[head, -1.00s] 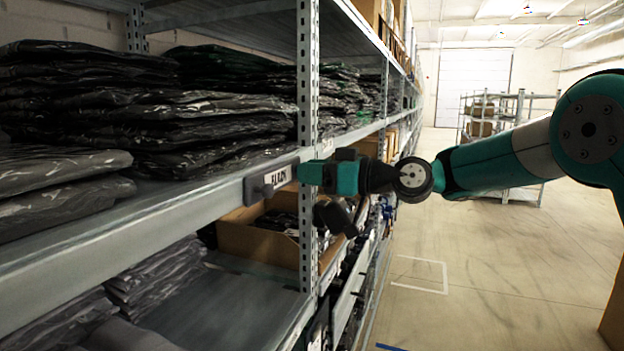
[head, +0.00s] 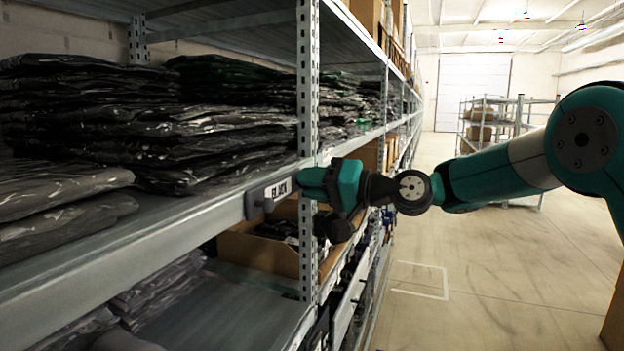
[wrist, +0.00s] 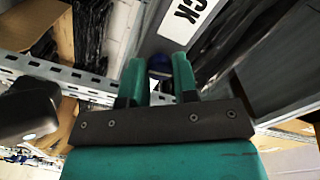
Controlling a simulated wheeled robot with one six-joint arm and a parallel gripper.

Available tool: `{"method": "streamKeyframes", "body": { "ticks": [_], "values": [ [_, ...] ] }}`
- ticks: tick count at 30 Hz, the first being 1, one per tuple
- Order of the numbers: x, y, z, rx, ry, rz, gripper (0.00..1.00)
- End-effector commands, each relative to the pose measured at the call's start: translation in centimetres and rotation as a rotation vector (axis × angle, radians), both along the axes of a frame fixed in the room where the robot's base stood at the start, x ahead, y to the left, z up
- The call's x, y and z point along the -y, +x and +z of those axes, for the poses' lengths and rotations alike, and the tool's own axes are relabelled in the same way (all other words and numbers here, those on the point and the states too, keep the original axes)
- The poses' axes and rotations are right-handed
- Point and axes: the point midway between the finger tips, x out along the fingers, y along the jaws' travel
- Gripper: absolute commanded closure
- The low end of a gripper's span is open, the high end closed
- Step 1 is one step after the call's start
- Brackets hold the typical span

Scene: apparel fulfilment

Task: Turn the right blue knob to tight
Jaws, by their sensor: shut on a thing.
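A grey label holder (head: 252,207) with a white label reading "BLACK" (head: 281,187) is fixed to the front edge of the shelf. A small dark knob (head: 267,205) shows at its left end in the head view. The right blue knob (wrist: 160,63) shows between the two green fingers in the wrist view; in the head view it is hidden behind the fingers. My gripper (head: 303,183) is at the right end of the holder, shut on this knob. It also shows in the wrist view (wrist: 159,78).
Stacks of bagged dark garments (head: 90,130) fill the shelf above the holder. A perforated steel post (head: 307,90) stands right beside my gripper. A cardboard box (head: 262,255) sits on the shelf below. The aisle floor (head: 470,270) to the right is clear.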

Motion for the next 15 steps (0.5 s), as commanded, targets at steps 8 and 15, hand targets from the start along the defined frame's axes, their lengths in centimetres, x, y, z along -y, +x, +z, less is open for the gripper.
{"method": "streamKeyframes", "body": {
  "ticks": [8, 15],
  "values": [
    [0.02, 0.01, 0.1, -0.123, 0.045, -0.001, 0.97],
    [0.03, 0.01, 0.03, -0.162, 0.06, -0.001, 0.96]
  ]
}}
